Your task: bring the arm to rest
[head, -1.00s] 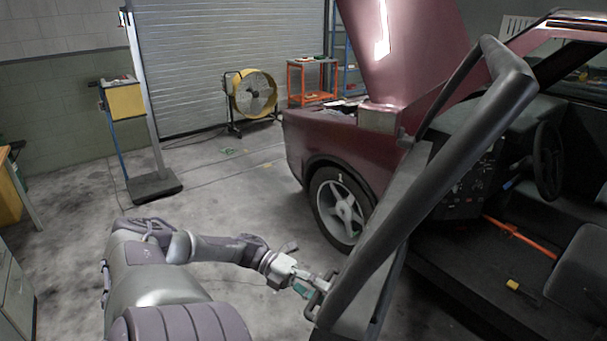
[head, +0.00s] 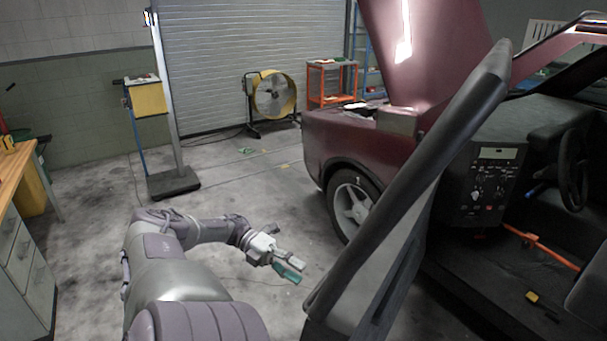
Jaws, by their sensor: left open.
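My left gripper (head: 289,266) is at the end of my left arm (head: 200,232), which comes in from the lower left. Its two fingers, one grey and one green, are apart with nothing between them. It is over the concrete floor, to the left of the open car door (head: 415,190) and apart from it. My right gripper is not in view.
The maroon car (head: 340,140) has its hood (head: 420,50) raised. A yellow fan (head: 273,95) and an orange cart (head: 331,83) stand by the shutter. A column stand (head: 172,183) and a drawer bench (head: 22,255) are at left. Floor between is clear.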

